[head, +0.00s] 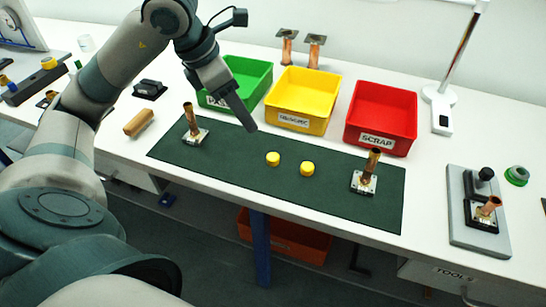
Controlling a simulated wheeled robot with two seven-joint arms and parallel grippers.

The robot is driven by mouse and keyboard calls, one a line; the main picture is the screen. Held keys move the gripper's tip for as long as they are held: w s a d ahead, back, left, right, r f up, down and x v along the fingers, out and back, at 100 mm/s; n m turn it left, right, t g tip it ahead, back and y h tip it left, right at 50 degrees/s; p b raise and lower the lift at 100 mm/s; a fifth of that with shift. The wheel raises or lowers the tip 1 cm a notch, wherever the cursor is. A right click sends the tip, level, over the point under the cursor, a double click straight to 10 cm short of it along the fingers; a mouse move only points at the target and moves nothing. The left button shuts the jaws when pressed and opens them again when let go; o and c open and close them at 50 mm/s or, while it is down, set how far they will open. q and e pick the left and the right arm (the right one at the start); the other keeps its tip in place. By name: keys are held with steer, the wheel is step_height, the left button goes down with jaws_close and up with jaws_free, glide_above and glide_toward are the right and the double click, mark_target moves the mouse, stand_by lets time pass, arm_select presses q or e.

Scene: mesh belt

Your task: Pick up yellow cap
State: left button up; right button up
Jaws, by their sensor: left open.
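Two yellow caps lie on the dark green mat (225,168) in the head view. One yellow cap (273,159) is left of the other yellow cap (307,169), with a small gap between them. My left gripper (247,122) reaches in from the upper left and points down toward the mat. Its fingertips are above and to the left of the left cap, apart from both caps. It is open, with nothing seen in it. My right gripper is not in view.
Copper pipes on metal bases stand at the mat's left (190,120) and right (369,170). Behind it are a green bin (262,72), a yellow bin (302,122) and a red SCRAP bin (400,118). A grey fixture plate (481,243) lies at right. The mat around the caps is clear.

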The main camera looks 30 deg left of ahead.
arm_select(q)
steer(key=p, duration=0.2)
glide_above(272, 157)
steer(key=s+a, duration=0.2)
step_height(272, 157, down, 9)
steer(key=shift+f, duration=0.15)
steer(key=shift+w+f, duration=0.1)
steer(key=shift+f, duration=0.2)
steer(key=shift+w+d+f, duration=0.1)
steer(key=shift+d+f, duration=0.15)
steer(key=shift+f, duration=0.1)
steer(key=p+x, duration=0.2)
steer(key=x, duration=0.2)
steer(key=shift+d+f, duration=0.2)
steer(key=c, duration=1.1)
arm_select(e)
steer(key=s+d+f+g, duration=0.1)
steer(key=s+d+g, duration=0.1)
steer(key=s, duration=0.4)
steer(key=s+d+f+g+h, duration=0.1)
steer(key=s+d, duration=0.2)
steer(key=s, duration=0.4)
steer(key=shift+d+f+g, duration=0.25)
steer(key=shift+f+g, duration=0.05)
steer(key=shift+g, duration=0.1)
